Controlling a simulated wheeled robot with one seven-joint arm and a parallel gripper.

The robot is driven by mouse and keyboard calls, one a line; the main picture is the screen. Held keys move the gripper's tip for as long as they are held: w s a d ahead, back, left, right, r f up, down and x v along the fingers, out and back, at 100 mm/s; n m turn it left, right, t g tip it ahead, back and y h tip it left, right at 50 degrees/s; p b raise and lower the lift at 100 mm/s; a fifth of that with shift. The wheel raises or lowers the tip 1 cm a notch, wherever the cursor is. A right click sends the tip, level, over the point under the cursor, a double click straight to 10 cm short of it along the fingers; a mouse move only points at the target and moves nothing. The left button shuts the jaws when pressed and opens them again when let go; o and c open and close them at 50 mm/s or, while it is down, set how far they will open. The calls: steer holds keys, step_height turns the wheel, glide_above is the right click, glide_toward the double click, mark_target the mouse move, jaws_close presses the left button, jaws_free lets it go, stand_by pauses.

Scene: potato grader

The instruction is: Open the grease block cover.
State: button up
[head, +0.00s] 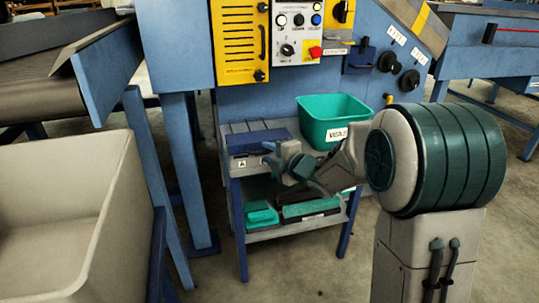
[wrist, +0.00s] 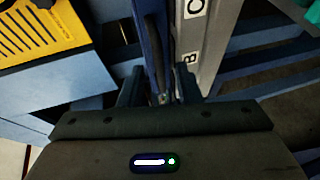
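No part in view carries a readable grease block label. A small dark blue box (head: 359,57) sits on the machine's blue front, left of two black round knobs (head: 398,70); I cannot tell if it is the grease block cover. A yellow slotted panel with a black handle (head: 240,42) is further left; part of a yellow slotted panel also shows in the wrist view (wrist: 38,30). My gripper (head: 268,156) is over the small shelf stand, below and left of the blue box.
Green and dark trays lie below. A control box (head: 298,32) with buttons is above. A large beige bin (head: 70,215) fills the left. Floor is clear in front.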

jaws_close()
steer(key=shift+r+p, duration=0.15)
steer(key=shift+p, duration=0.2)
